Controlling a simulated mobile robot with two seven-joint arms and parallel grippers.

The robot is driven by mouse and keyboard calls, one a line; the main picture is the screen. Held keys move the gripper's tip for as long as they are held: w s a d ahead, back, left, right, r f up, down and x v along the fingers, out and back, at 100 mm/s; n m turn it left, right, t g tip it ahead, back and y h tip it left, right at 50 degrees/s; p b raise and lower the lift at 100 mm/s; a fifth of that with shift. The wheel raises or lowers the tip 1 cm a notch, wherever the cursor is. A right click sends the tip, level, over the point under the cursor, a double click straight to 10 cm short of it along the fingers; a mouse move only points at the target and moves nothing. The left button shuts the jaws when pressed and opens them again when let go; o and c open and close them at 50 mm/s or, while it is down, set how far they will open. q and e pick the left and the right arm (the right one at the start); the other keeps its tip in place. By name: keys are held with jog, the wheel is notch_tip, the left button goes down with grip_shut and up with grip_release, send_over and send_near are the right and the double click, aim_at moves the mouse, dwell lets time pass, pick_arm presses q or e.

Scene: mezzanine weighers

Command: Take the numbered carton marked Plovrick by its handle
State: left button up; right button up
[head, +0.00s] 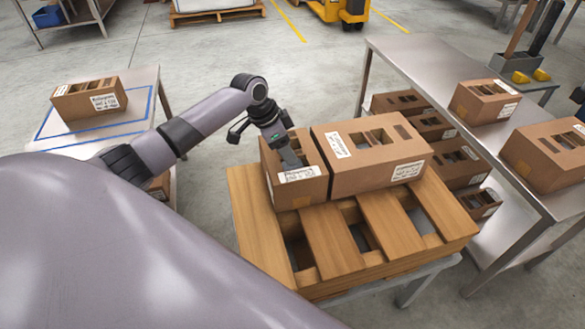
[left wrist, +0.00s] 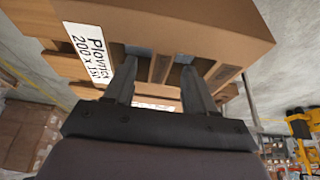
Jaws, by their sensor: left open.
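The carton marked Plovrick (head: 312,185) stands upright at the left end of the wooden pallet, close beside a wider carton. Its label reads Plovrick in the left wrist view, where the carton (left wrist: 215,25) fills the top. My left gripper (head: 290,157) is over this carton. In the left wrist view my left gripper (left wrist: 158,64) is open, its fingers apart at the carton's openings, with a cardboard handle strip (left wrist: 160,68) between them. I cannot tell whether the fingers touch the strip. My right gripper is not in view.
The pallet (head: 320,240) also bears the wider carton (head: 370,150). A steel table (head: 425,60) at right holds cartons, with several more below. At left, a table (head: 135,85) carries a carton (head: 90,98) inside a blue outline. Bare floor lies behind the pallet.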

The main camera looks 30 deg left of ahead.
aim_at(291, 168)
pick_arm(q)
jog(key=x, duration=0.3)
jog(key=shift+w+d+f, duration=0.1)
jog(key=shift+f, duration=0.1)
grip_shut()
dwell(1.3)
